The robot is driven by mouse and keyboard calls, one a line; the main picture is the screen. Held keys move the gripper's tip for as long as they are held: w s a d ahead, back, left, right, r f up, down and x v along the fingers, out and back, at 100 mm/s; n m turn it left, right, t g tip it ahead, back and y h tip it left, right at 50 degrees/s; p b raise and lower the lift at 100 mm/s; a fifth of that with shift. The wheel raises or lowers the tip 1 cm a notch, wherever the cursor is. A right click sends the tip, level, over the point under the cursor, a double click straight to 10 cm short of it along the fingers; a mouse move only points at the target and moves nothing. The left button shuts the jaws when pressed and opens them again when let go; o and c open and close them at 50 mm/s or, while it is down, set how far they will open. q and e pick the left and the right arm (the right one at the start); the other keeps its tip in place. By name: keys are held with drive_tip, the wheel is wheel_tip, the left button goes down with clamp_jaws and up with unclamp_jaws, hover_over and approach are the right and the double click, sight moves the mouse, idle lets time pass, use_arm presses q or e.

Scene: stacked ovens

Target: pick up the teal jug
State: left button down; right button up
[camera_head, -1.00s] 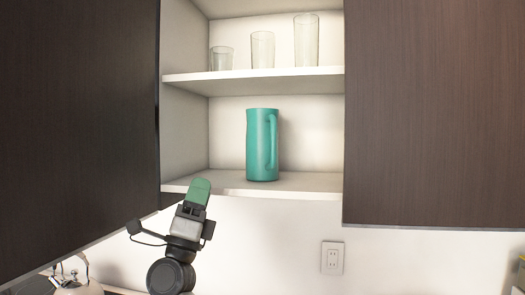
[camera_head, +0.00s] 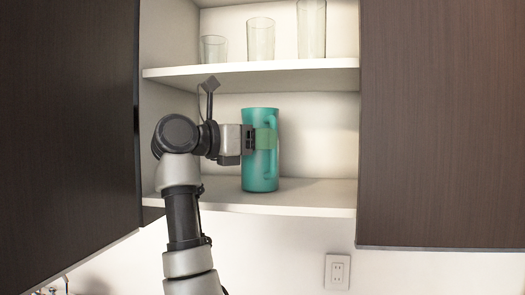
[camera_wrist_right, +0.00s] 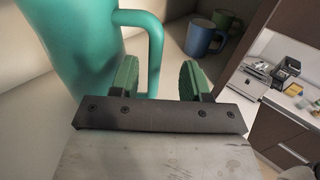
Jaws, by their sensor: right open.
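The teal jug (camera_head: 258,178) stands upright on the lower shelf of the open cabinet, with its handle on the right in the head view. My right gripper (camera_head: 265,138) is at the upper half of the jug, its green fingers overlapping the jug and handle. In the right wrist view the jug (camera_wrist_right: 85,50) fills the upper left. The open right gripper (camera_wrist_right: 160,82) has one finger on each side of the handle in the picture; I cannot tell whether they touch it. My left gripper is not in view.
Clear glasses (camera_head: 260,40) stand on the upper shelf (camera_head: 250,76), above my gripper. Dark cabinet doors flank the opening (camera_head: 70,120) and (camera_head: 440,120). A blue mug (camera_wrist_right: 203,38) and another mug (camera_wrist_right: 228,20) show beyond the handle.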

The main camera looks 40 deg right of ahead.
drive_tip(key=d+p, duration=0.1)
drive_tip(key=d, duration=0.3)
drive_tip(key=d+p, duration=0.1)
drive_tip(key=shift+s+d+f+p, duration=0.2)
drive_tip(key=shift+d+f+p, duration=0.1)
drive_tip(key=shift+d+f, duration=0.1)
drive_tip(key=shift+c, duration=0.6)
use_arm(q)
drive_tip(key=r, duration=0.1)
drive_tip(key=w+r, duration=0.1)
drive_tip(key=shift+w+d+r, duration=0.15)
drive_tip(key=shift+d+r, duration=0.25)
use_arm(e)
clamp_jaws()
drive_tip(key=shift+a+r, duration=0.1)
drive_tip(key=shift+r, duration=0.05)
